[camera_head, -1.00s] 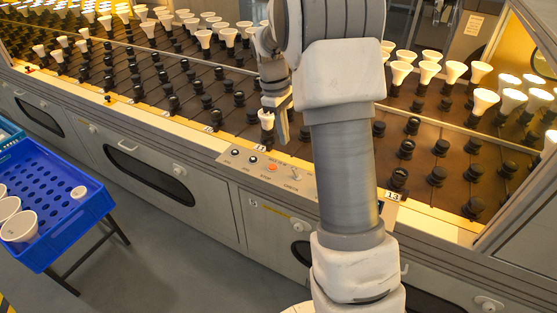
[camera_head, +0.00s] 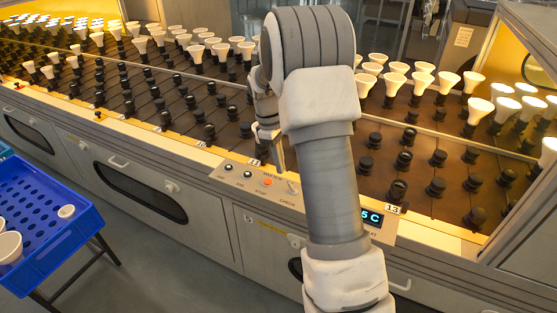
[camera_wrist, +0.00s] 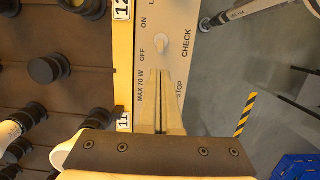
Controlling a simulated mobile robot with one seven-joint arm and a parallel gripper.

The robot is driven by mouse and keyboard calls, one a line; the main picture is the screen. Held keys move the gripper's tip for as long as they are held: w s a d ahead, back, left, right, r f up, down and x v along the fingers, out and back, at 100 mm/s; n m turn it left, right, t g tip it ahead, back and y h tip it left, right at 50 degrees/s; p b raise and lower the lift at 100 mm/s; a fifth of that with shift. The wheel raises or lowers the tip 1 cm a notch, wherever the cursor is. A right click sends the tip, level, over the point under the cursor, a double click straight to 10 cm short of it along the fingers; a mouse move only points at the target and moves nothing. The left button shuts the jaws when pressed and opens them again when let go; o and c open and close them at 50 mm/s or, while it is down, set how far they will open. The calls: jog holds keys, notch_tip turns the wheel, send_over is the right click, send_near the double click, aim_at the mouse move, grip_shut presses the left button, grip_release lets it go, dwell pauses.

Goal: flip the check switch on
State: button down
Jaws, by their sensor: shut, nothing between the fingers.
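The check switch (camera_wrist: 161,43) is a small pale toggle on the control panel, beside the printed words ON, OFF and CHECK in the wrist view. In the head view the switch (camera_head: 292,188) is at the right end of the button row. I cannot tell clearly which way its lever leans. My gripper (camera_wrist: 165,75) is shut and empty, its fingertips a short way from the switch on the OFF side, over the panel. In the head view my gripper (camera_head: 279,165) points down at the panel's back edge, partly hidden by my arm.
A lit display (camera_head: 372,218) is to the right. Black sockets (camera_head: 397,190) and white bulbs (camera_head: 481,106) fill the rack behind. A blue crate (camera_head: 45,268) stands front left.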

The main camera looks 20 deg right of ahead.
jog(key=f, duration=0.1)
jog(key=f+b, duration=0.1)
jog(key=f, duration=0.3)
jog(key=shift+s+d+f, duration=0.15)
jog(key=shift+s+d, duration=0.15)
jog(key=shift+s, duration=0.1)
jog(key=shift+s+d+r+t+y, duration=0.25)
jog(key=shift+s+r+t+y, duration=0.1)
jog(key=shift+t+y, duration=0.45)
jog(key=shift+d+t, duration=0.1)
jog(key=shift+t, duration=0.2)
jog(key=t+y+b, duration=0.1)
jog(key=s+d+t+y+b, duration=0.1)
jog(key=shift+s+r+t, duration=0.2)
jog(key=shift+t, duration=0.2)
jog(key=shift+s+d+r, duration=0.1)
jog(key=shift+s, duration=0.1)
jog(key=shift+s+d+b, duration=0.1)
jog(key=shift+b, duration=0.2)
jog(key=shift+r, duration=0.2)
